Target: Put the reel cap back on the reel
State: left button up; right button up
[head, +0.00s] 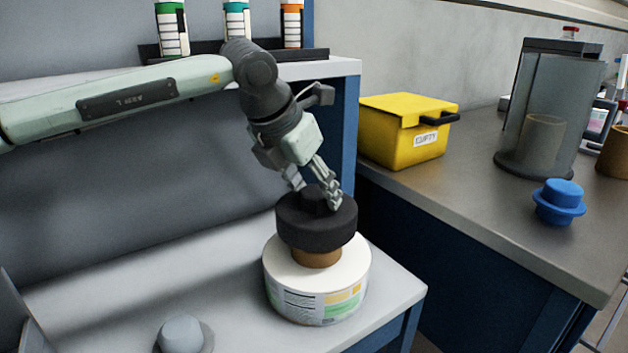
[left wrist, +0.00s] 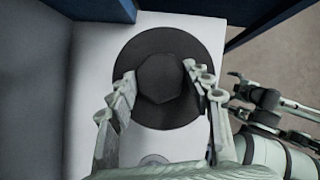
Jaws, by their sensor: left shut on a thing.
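The reel cap (head: 316,226) is a thick black disc with a raised hub. It sits above the white label reel (head: 318,282), with the brown core (head: 317,258) showing between them. I cannot tell whether it touches the core. My left gripper (head: 321,198) comes down from above and is shut on the cap's hub. In the left wrist view, the gripper's fingers (left wrist: 162,84) flank the dark hub, and the black disc (left wrist: 166,45) hides the reel below. My right gripper is not in the head view.
A grey knob (head: 181,335) stands on the light bench at the front. On the dark counter to the right are a yellow box (head: 408,130), a clear-walled cylinder unit (head: 545,115) and a blue cap-like part (head: 559,202). Several bottles (head: 171,28) stand on the shelf behind.

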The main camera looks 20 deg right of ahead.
aim_at(314, 215)
pick_arm(q)
jog(key=shift+f, duration=0.25)
jog(key=shift+f+b, duration=2.2)
jog(key=shift+b, duration=0.15)
jog(key=o, duration=1.6)
